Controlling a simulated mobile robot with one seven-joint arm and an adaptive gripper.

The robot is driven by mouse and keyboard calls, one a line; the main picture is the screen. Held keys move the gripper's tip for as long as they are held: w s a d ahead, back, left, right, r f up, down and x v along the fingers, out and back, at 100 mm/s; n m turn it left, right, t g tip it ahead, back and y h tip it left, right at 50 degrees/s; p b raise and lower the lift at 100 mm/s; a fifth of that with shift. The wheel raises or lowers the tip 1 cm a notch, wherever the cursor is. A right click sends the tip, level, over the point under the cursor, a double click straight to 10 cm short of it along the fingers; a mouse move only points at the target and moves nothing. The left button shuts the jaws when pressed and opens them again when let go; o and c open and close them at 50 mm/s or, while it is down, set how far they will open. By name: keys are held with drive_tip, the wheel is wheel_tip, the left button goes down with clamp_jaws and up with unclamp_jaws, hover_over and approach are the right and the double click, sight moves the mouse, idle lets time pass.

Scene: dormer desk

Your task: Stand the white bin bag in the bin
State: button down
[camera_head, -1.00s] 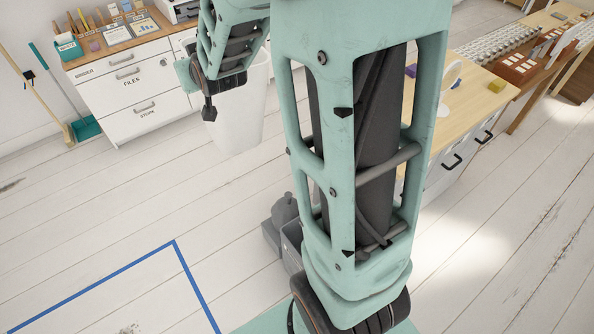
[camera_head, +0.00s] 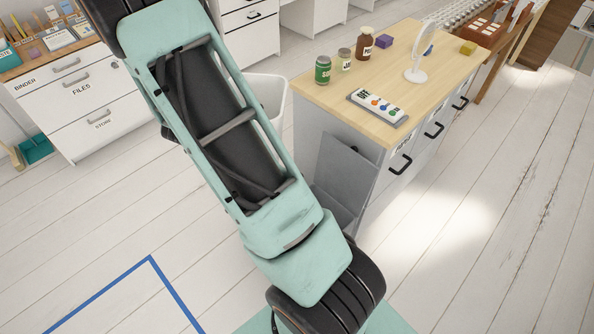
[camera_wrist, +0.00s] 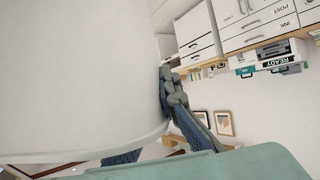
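A white, tapered, open-topped thing that looks like the white bin bag (camera_head: 270,98) shows partly behind my arm in the head view. Its pale wall (camera_wrist: 75,70) fills the left of the wrist view, with a curved edge at the bottom. My gripper (camera_wrist: 155,125) is at this wall; one finger lies against its right side and the other is partly hidden below the curved edge. It appears shut on the bag, though the contact is hidden. My arm hides the gripper in the head view. I cannot make out the bin with certainty.
A wooden-topped desk (camera_head: 330,92) carries jars, a labelled switch panel (camera_head: 378,106) and a small white fan (camera_head: 418,60). A grey panel (camera_head: 345,172) slants at its near side. White drawers (camera_head: 85,95) stand left. Blue tape (camera_head: 105,288) marks clear floor.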

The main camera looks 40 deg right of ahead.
drive_tip(key=s+d+f+m+g+h+b, duration=0.1)
drive_tip(key=s+d+f+m+g+b, duration=0.3)
drive_tip(key=s+d+f, duration=0.2)
drive_tip(key=s+d+f+m+g+h+b, duration=0.2)
drive_tip(key=s+d+f+m+g+b, duration=0.2)
drive_tip(key=s+f, duration=0.6)
wheel_tip(320, 180, down, 5)
drive_tip(key=shift+d+r+h+b, duration=0.2)
drive_tip(key=shift+d+h+b, duration=0.1)
drive_tip(key=shift+d, duration=0.9)
wheel_tip(320, 180, down, 28)
drive_tip(key=b, duration=1.9)
drive_tip(key=shift+f+b, duration=0.25)
drive_tip(key=shift+b, duration=0.05)
drive_tip(key=shift+w+a, duration=0.1)
